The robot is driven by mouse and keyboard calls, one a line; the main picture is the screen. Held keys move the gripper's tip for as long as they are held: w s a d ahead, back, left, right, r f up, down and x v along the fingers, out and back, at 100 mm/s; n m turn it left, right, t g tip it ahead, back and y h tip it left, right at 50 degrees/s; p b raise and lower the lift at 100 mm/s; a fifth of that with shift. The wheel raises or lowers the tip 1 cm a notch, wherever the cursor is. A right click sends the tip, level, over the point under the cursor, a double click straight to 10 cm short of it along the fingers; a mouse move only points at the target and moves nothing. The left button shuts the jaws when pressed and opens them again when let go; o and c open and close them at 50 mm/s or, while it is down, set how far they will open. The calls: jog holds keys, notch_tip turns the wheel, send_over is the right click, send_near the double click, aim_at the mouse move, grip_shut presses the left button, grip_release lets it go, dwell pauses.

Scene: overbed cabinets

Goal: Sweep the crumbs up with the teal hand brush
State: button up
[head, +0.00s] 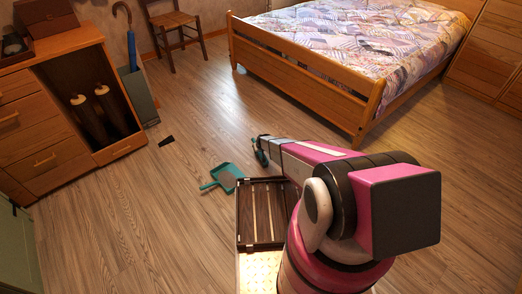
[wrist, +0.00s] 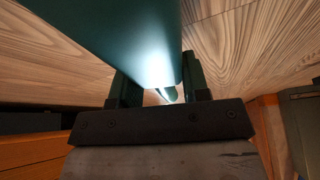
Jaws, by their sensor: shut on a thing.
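The teal hand brush (wrist: 135,35) fills the upper middle of the wrist view, between the two dark fingers of my gripper (wrist: 160,92). My gripper is shut on it. In the head view my gripper (head: 263,144) is at the far end of my pink arm, and a bit of the brush (head: 260,157) shows beside it, above the floor. The bristles cannot be made out. A teal dustpan (head: 226,176) lies on the floor to the left of the gripper, apart from the brush. I cannot make out any crumbs on the floor.
A dark slatted box (head: 242,218) is just in front of me, near the dustpan. A small dark piece (head: 166,141) lies on the floor farther left. A wooden cabinet (head: 60,110) stands at left, a bed (head: 300,72) behind. The floor between them is mostly clear.

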jog(key=shift+s+a+f, duration=0.1)
jog(key=shift+s+a, duration=0.65)
jog(key=shift+a, duration=0.3)
jog(key=shift+s+a+f, duration=0.1)
jog(key=shift+s+a, duration=0.65)
jog(key=shift+a, duration=0.25)
jog(key=shift+s+a+f, duration=0.1)
jog(key=shift+s+a, duration=0.05)
jog(key=shift+c, duration=0.3)
jog(key=shift+c, duration=0.4)
jog(key=shift+r, duration=2.6)
